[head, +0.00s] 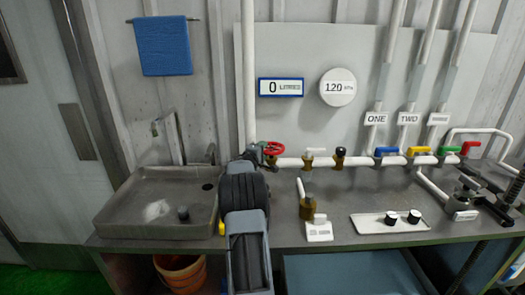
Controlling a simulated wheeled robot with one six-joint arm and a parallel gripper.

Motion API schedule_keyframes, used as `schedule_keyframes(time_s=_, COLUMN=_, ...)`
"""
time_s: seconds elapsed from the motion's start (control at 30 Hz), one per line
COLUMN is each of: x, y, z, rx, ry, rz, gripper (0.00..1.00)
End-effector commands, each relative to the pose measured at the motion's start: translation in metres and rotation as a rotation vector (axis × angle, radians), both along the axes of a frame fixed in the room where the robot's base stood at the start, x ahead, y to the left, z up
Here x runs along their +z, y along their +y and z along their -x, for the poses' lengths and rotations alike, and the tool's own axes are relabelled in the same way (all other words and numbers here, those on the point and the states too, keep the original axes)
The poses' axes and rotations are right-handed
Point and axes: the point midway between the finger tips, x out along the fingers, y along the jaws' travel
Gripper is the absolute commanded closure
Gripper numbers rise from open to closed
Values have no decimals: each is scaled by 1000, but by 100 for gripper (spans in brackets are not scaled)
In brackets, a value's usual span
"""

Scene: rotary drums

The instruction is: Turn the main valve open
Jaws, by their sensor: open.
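A red handwheel valve (273,148) sits on the white pipe (292,162) at the foot of the tall vertical pipe, just above the back of the counter. My arm reaches up from the bottom of the picture. My gripper (256,154) is at its far end, close to the left of the red wheel. Most of the gripper is hidden behind my own dark wrist. The jaws are open, and I cannot tell whether they touch the wheel or are around it. No label shows on the red wheel.
A sink (150,202) lies left of my arm. A counter tap (308,205) and a white tray (388,223) stand to the right.

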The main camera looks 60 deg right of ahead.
Motion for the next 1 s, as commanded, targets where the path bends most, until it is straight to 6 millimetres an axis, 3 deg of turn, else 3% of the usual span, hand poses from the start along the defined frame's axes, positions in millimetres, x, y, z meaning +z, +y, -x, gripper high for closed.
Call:
schedule_keyframes(time_s=0.23, x=0, y=0, z=0, rx=0, ry=0, rz=0, gripper=57)
schedule_keyframes(time_s=0.7, x=0, y=0, z=0, rx=0, ry=0, rz=0, gripper=100)
schedule_keyframes(time_s=1.0, x=-4, y=0, z=1, rx=26, ry=-4, rz=1, gripper=100)
